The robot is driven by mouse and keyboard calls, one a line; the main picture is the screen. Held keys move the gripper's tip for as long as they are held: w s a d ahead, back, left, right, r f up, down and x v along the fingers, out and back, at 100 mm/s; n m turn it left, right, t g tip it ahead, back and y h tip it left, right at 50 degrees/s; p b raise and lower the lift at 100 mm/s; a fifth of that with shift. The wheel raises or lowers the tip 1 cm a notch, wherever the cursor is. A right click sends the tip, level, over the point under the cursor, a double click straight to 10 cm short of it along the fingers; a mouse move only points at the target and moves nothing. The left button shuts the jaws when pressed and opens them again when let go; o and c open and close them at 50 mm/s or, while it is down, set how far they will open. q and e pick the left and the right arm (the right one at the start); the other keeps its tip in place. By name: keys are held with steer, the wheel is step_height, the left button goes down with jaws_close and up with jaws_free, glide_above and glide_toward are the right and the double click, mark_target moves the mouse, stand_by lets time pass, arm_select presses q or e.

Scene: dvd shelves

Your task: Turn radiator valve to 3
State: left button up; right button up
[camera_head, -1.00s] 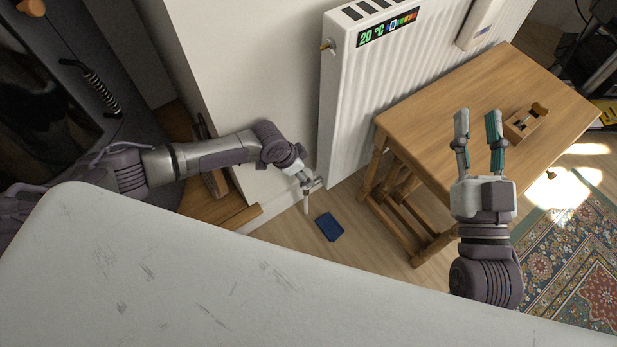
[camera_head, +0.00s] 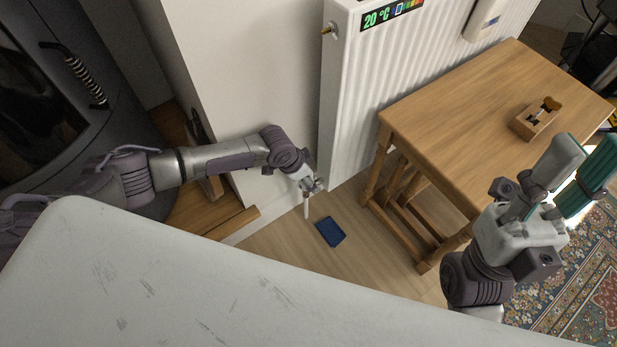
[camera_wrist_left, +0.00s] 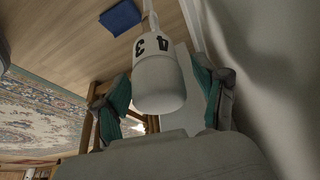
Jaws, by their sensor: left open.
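The white radiator valve knob (camera_wrist_left: 158,82) shows in the left wrist view with upside-down "3" and "4" marks at its far end. My left gripper (camera_wrist_left: 160,92) is open, with one teal-padded finger on each side of the knob. I cannot tell whether either finger touches it. In the head view my left gripper (camera_head: 313,184) is low beside the radiator's bottom left corner and hides most of the valve. The white radiator (camera_head: 425,85) stands against the wall. My right gripper (camera_head: 586,158) is open and empty near the table's front right corner.
A wooden table (camera_head: 455,140) stands before the radiator, with a small wooden box (camera_head: 537,118) on it. A blue object (camera_head: 330,231) lies on the floor (camera_head: 285,245) near the valve. A white surface (camera_head: 150,275) fills the lower left foreground. A patterned rug (camera_head: 585,285) lies at right.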

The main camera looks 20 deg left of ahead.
arm_select(q)
steer(key=c, duration=1.2)
steer(key=shift+o, duration=0.2)
